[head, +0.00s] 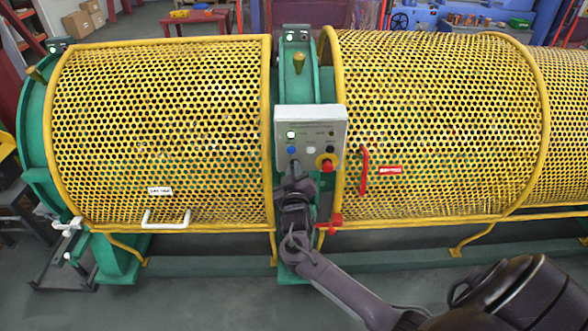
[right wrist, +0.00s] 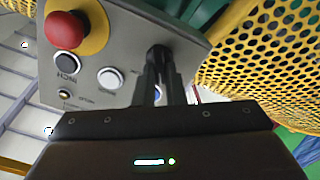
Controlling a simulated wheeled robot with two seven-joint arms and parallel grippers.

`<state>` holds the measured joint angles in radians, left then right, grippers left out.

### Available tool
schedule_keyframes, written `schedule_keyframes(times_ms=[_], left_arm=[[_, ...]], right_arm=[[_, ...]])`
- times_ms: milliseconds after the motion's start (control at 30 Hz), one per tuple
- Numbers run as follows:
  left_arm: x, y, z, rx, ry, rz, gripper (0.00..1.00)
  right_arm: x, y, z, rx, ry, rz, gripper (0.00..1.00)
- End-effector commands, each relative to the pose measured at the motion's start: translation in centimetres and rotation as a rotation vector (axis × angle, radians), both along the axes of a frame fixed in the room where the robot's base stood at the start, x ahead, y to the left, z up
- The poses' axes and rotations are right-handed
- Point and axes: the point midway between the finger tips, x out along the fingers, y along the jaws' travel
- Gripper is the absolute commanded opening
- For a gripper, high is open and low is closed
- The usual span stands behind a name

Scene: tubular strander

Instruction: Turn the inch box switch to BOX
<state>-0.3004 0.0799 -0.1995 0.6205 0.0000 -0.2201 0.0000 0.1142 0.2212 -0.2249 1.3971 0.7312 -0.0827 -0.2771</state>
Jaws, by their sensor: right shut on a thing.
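The grey control box (head: 338,118) stands on the green post between the yellow mesh guards. My right gripper (head: 293,168) comes up from below and its tips are at the box's lower left. In the right wrist view the gripper (right wrist: 159,75) is shut on a black switch knob (right wrist: 158,52), which I take for the inch box switch. The fingers hide part of the knob and its markings, so I cannot read which way it points. A blue button (right wrist: 157,93) shows between the fingers. My left gripper is not in view.
The box also carries a red emergency stop (right wrist: 68,30) on a yellow collar, a black button (right wrist: 67,64) labelled INCH and a white button (right wrist: 110,77). A yellow mesh guard (head: 160,110) stands left, another (head: 440,120) right. A red handle (head: 364,170) is right of the box.

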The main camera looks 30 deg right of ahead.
Motion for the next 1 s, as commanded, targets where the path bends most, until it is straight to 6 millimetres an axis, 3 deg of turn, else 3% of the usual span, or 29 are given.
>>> schedule_keyframes(times_ms=[433, 467, 633, 1000], left_arm=[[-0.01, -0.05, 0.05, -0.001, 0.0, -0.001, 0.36], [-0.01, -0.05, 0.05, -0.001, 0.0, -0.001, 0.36], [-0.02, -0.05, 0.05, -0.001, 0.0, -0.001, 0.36], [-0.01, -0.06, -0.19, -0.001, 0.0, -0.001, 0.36]], right_arm=[[0.02, 0.01, 0.0, -0.012, 0.007, 0.001, 0.0], [0.02, 0.01, 0.0, -0.012, 0.007, 0.001, 0.11], [0.02, 0.01, 0.0, -0.012, 0.006, 0.001, 0.32], [-0.65, 0.47, -0.16, -0.009, 0.006, 0.001, 0.32]])
